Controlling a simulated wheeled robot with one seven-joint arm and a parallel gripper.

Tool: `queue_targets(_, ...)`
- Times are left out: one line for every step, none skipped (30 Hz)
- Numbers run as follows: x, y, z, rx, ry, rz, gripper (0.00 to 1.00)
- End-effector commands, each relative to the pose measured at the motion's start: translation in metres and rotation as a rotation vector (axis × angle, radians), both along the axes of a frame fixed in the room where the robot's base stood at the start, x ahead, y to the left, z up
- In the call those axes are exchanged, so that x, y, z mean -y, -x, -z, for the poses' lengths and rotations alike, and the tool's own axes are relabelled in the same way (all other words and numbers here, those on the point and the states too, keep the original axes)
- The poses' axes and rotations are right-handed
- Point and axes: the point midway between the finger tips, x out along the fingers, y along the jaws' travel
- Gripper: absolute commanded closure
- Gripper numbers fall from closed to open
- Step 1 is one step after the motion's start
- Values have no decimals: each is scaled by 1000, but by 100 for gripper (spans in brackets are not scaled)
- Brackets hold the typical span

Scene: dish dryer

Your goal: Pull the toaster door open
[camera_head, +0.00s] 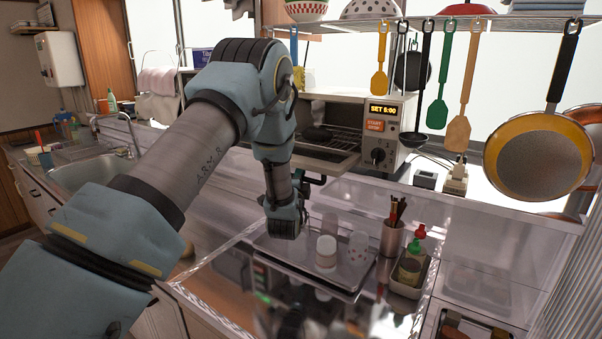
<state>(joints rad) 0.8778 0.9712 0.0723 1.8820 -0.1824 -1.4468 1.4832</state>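The toaster (398,130) is a light-coloured oven on the shelf behind the counter. Its right-hand panel has a lit display reading "SET 5:00", an orange start/stop button and a dark knob. The toaster door (322,153) is a dark panel with a pale frame. It appears tilted down and outward, with a dark gap above it. My arm covers the toaster's left part. My gripper (314,179) is a small dark shape just below the door's front edge. I cannot tell whether it touches the door or a handle, nor whether its fingers are open.
A tray (349,290) with a white cup (326,252) and a speckled cup (357,248) sits below the gripper. A utensil holder (393,238) and bottles stand to the right. Hanging spatulas and a yellow-rimmed pan (540,157) occupy the upper right.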

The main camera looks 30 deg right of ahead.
Motion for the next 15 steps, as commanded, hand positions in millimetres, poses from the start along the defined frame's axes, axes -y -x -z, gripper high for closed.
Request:
queue_targets(0,0,1,-2,-1,0,100)
queue_targets(0,0,1,-2,-1,0,100)
queue_targets(0,0,1,-2,-1,0,100)
queue_targets(0,0,1,-2,-1,0,100)
queue_targets(0,0,1,-2,-1,0,100)
queue_targets(0,0,1,-2,-1,0,100)
queue_targets(0,0,1,-1,-1,0,100)
queue_targets(0,1,0,-1,-1,1,100)
queue_targets(0,1,-1,0,0,1,100)
queue_targets(-1,1,-2,2,0,1,100)
queue_targets(-2,2,-3,1,-1,1,100)
queue_targets(-3,3,-8,0,-3,2,100)
queue_targets(-3,3,-13,-5,-12,2,100)
queue_targets(-4,4,-19,-14,-28,2,100)
queue_targets(-5,4,-25,-29,-54,1,100)
